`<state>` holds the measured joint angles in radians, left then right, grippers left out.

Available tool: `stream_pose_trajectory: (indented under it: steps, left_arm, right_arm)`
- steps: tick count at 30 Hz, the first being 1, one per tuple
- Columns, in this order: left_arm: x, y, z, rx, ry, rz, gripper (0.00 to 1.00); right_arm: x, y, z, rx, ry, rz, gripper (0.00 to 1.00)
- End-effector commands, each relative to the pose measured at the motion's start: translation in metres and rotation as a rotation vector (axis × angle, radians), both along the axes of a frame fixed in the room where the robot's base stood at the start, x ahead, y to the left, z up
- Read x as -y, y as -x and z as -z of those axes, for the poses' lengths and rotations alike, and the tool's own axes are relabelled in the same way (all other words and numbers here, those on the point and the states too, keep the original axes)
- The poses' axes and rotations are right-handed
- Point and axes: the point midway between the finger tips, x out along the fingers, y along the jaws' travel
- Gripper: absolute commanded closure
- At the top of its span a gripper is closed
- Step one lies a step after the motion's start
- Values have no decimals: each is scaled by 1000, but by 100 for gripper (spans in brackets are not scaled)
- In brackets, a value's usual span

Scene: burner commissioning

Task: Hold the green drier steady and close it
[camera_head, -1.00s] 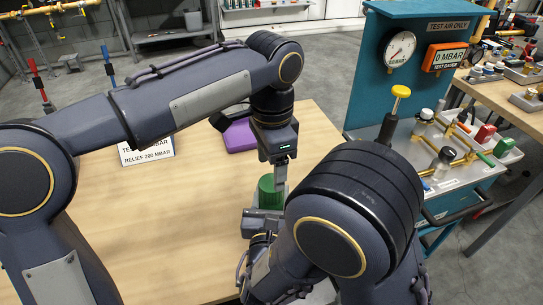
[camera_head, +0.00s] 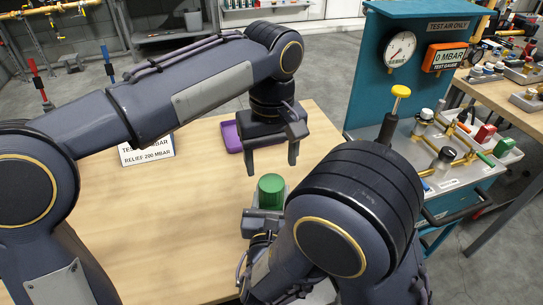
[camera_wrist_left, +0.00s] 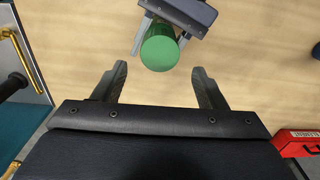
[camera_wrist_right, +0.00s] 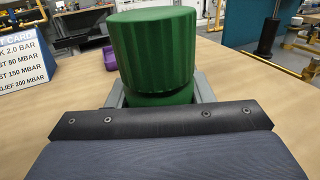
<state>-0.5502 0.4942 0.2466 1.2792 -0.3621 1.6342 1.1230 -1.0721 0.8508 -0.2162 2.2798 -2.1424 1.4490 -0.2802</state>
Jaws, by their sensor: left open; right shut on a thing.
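A purple tray (camera_head: 232,136) lies behind the left gripper. A white test card (camera_head: 147,150) stands at the table's left. A teal test stand (camera_head: 375,70) with a gauge and brass fittings is to the right. A red box (camera_wrist_left: 298,143) shows in the left wrist view.

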Motion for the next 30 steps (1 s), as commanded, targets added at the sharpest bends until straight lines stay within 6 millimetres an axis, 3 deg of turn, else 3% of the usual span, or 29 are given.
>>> stream_pose_trajectory:
  steps: [8,21,30]
  left_arm:
    - [0,0,11,-2,-3,2,35]
    - [0,0,73,-2,-3,3,35]
    - [0,0,81,0,-1,3,35]
  right_arm:
    - [0,0,0,0,0,0,100]
    - [0,0,0,1,0,0,100]
    - [0,0,0,1,0,0,100]
